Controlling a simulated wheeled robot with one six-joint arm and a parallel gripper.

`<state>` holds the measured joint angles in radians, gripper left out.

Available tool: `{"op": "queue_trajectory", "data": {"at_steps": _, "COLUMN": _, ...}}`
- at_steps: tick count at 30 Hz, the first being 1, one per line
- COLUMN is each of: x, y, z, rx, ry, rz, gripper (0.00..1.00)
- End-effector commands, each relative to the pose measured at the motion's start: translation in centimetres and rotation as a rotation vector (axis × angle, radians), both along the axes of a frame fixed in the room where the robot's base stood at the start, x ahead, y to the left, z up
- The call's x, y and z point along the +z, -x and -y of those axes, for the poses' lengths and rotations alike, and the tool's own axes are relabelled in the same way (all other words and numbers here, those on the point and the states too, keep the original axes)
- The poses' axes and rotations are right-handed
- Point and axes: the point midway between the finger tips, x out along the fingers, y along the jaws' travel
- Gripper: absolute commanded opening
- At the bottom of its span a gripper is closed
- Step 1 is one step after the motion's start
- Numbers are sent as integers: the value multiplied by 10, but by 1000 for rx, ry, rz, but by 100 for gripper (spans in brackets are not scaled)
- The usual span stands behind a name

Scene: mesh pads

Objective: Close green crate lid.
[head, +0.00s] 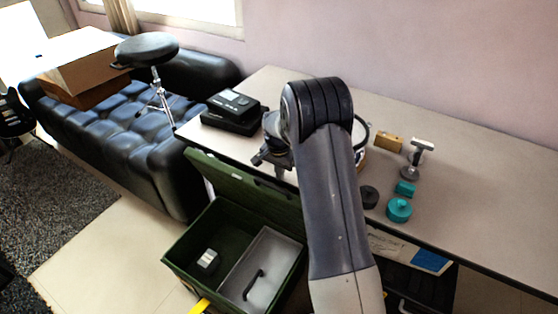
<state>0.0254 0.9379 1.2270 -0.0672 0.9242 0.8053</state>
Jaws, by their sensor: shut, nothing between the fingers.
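The green crate (185,257) stands on the floor in front of the table, at the lower middle of the head view. Its green lid (240,187) is open, raised along the crate's back side by the table's front edge. Inside the crate are a grey tray (262,262) with a black handle and a small light-grey object (208,260). My gripper (268,162) is shut and empty, above the table edge just behind the lid's top. I cannot tell whether it touches the lid.
The table (460,190) bears a black device (233,106) at left, and teal pieces (398,209), a dark round piece (369,196) and a yellow-brown block (388,142) at right. A black sofa (130,145) with a round stool (146,48) stands at left. The floor left of the crate is clear.

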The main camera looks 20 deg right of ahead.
Motion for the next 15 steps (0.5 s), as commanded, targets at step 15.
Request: {"op": "queue_trajectory", "data": {"at_steps": 15, "x": 10, "y": 28, "z": -28, "rx": 0, "ry": 0, "rz": 0, "gripper": 0}}
